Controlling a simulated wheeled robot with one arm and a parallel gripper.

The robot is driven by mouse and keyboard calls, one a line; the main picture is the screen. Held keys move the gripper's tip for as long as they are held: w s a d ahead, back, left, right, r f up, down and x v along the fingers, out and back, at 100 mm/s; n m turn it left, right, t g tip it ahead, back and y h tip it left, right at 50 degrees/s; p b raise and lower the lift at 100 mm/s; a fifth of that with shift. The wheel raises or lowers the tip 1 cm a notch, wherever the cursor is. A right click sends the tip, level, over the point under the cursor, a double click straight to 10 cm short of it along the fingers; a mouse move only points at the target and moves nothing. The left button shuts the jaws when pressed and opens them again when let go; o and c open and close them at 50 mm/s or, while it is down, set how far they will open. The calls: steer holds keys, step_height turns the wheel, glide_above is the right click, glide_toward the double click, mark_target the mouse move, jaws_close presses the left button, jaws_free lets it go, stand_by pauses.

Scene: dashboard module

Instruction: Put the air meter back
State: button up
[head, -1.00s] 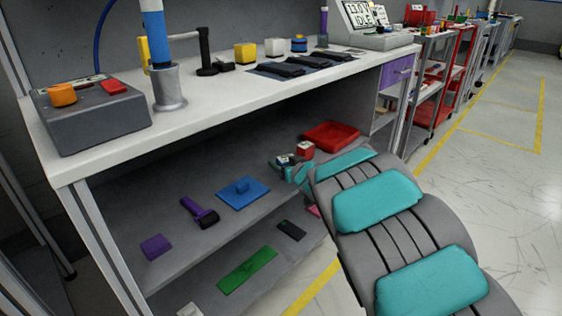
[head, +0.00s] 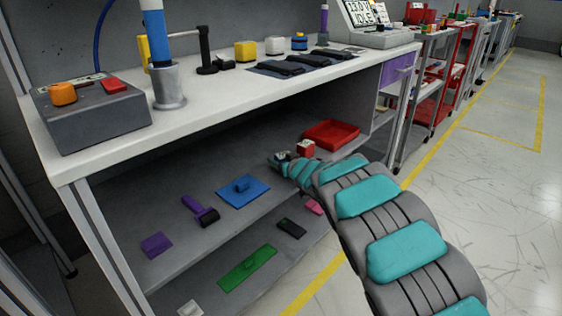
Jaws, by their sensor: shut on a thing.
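My arm reaches in under the worktop of the bench. My gripper (head: 279,160) is small and far off at its end, over the grey lower shelf (head: 225,165). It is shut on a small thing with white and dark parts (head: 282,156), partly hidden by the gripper. I cannot tell for certain whether this is the air meter. A red block with a white top (head: 306,148) is just right of the gripper; I cannot tell whether they touch.
A red tray (head: 332,133) lies at the shelf's right end. A blue plate (head: 243,191), a purple tool (head: 200,210) and a purple block (head: 156,245) lie nearer. A green plate (head: 248,270) is on the lowest shelf.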

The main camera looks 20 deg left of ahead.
steer(key=shift+f, duration=0.15)
steer(key=o, duration=1.5)
steer(key=shift+r, duration=0.25)
steer(key=shift+s+d+r, duration=0.1)
steer(key=shift+s+d, duration=0.35)
steer(key=v, duration=0.9)
steer(key=shift+s+d+r, duration=0.1)
steer(key=shift+r, duration=0.1)
steer(key=shift+s+d, duration=0.45)
steer(key=shift+s, duration=0.05)
